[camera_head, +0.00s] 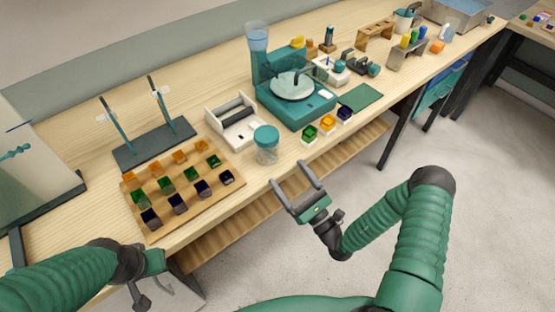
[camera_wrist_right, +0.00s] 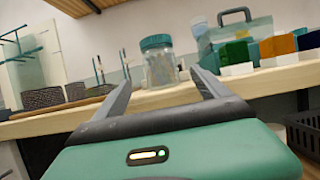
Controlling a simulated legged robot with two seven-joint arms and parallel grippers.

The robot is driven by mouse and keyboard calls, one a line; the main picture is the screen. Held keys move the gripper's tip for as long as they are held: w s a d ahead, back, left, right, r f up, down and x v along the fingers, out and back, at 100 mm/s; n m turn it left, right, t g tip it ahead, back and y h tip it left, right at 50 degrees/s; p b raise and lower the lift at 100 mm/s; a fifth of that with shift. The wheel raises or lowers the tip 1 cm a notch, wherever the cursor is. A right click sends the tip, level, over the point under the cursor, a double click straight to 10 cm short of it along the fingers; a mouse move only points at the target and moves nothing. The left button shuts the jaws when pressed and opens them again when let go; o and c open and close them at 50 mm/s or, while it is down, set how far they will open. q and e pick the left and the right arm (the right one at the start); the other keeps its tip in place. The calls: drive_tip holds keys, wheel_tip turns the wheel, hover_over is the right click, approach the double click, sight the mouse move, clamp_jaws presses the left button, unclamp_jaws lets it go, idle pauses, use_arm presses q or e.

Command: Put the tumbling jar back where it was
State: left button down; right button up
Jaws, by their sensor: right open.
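The tumbling jar, a clear jar (camera_head: 267,153) with a teal lid, stands upright near the front edge of the bench. It also shows in the right wrist view (camera_wrist_right: 160,66), between and beyond the fingers. A white roller stand (camera_head: 232,124) with a dark roller sits just behind and left of the jar; no jar lies on it. My right gripper (camera_head: 288,173) is open and empty in front of the bench edge, pointing at the jar and apart from it. My left gripper (camera_head: 145,283) is low at the front left, and its fingers are hard to make out.
A wooden board (camera_head: 178,188) with rows of coloured glass blocks lies left of the jar. A teal grinding machine (camera_head: 292,90) stands behind right. Three coloured blocks in white holders (camera_head: 326,124) stand near the edge. A dark rod stand (camera_head: 155,142) is at the back left.

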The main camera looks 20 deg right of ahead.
drive_tip(key=s+a+n+g+y, duration=1)
drive_tip(key=s+a+n+g, duration=0.4)
drive_tip(key=n+g, duration=0.3)
drive_tip(key=s+d+f+n+g+h, duration=0.2)
drive_tip(key=s+f+n+g+h, duration=0.2)
drive_tip(key=s+n+g+h, duration=0.35)
drive_tip(key=w+d+r+n+t+h, duration=0.2)
drive_tip(key=w+d+n+t+h, duration=0.1)
drive_tip(key=d+h, duration=0.2)
drive_tip(key=w+d+r+n+t+h, duration=0.2)
drive_tip(key=w+d+n+t+h, duration=0.1)
drive_tip(key=d, duration=0.4)
drive_tip(key=shift+w+d+r+n+h, duration=0.25)
drive_tip(key=shift+w+n+h, duration=0.2)
drive_tip(key=shift+n+h, duration=0.5)
